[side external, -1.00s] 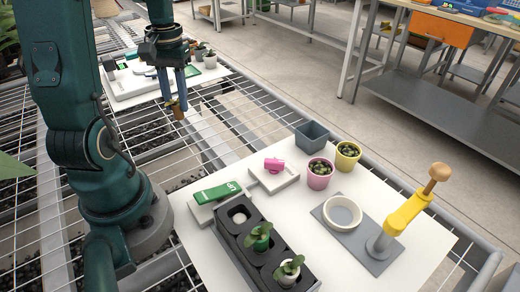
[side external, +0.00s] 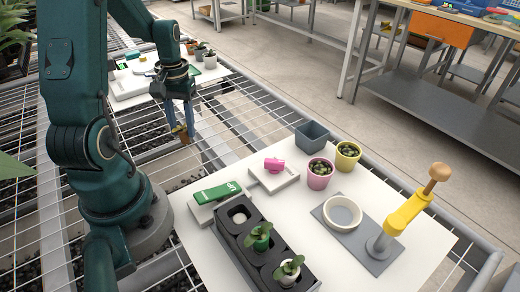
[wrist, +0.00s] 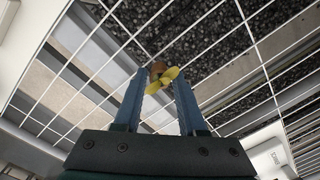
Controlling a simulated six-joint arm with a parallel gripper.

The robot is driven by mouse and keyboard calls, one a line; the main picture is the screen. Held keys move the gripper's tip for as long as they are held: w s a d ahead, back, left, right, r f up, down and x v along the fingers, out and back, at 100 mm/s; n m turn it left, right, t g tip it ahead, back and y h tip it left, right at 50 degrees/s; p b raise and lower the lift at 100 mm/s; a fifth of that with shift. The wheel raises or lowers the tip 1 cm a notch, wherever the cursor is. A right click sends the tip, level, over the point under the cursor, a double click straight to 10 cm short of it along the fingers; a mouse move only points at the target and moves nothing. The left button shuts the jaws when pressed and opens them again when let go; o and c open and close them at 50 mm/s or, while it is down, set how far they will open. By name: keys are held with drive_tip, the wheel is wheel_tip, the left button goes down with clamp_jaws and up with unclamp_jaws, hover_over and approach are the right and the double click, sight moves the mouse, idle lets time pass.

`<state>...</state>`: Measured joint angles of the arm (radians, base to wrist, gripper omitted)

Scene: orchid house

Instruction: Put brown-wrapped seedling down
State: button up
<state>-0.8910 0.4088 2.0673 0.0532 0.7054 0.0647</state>
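My gripper (side external: 181,118) hangs over the wire bench, between the far white board and the near one. It is shut on the brown-wrapped seedling (side external: 184,138), which hangs below the fingertips. The wrist view shows its yellow-green leaves (wrist: 163,78) and a bit of brown wrap between the fingers. On the near board, a black tray (side external: 228,238) has a row of wells. A green-wrapped seedling (side external: 261,238) and a white-wrapped seedling (side external: 289,270) stand in two of them. The well at the far end shows no plant.
The near white board (side external: 330,228) also bears a green-topped block (side external: 218,193), a pink piece on a white block (side external: 275,178), a grey pot (side external: 311,136), pink and yellow pots, and a yellow-armed press (side external: 405,215). The far board (side external: 207,76) holds small pots.

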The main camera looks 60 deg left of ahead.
sight(185, 128)
drive_tip(key=shift+o, duration=0.6)
wheel_tip(185, 128, up, 12)
drive_tip(key=r, duration=0.1)
drive_tip(key=w+d+m+t, duration=0.1)
drive_tip(key=d+m, duration=0.1)
drive_tip(key=d, duration=0.3)
drive_tip(key=w+d+r+m+t+y, duration=0.1)
drive_tip(key=d+m, duration=0.1)
drive_tip(key=d, duration=0.4)
drive_tip(key=shift+r+t, duration=0.3)
drive_tip(key=shift+o, duration=0.6)
drive_tip(key=s+d+f+m+t, duration=0.1)
drive_tip(key=s+d+m+t, duration=0.2)
drive_tip(key=d, duration=0.6)
drive_tip(key=shift+s+d+m+t+h, duration=0.3)
drive_tip(key=shift+s+m+h, duration=0.15)
drive_tip(key=shift+m, duration=0.55)
